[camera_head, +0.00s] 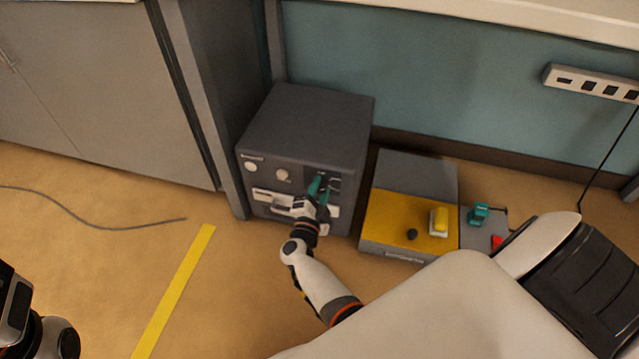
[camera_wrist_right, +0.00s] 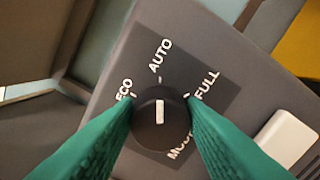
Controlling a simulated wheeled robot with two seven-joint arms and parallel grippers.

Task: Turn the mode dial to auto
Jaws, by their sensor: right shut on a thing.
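The mode dial (camera_wrist_right: 160,118) is a round black knob with a white pointer line. It sits on a dark panel marked ECO, AUTO, FULL and, partly hidden, MODE. The pointer is in line with the tick under AUTO. My right gripper (camera_head: 320,185) is at the front of the dark grey box (camera_head: 310,125). In the right wrist view, its green fingers are shut on the dial, one on each side. In the head view the fingers hide the dial. Only part of my left arm shows at the lower left; its fingers are out of view.
The box also has round knobs (camera_head: 282,174) and pale front parts. To its right is a grey and yellow unit (camera_head: 385,215) with a yellow part and a black knob. A power strip (camera_head: 592,83) is on the wall. A cable (camera_head: 75,215) and yellow tape (camera_head: 172,292) lie on open floor.

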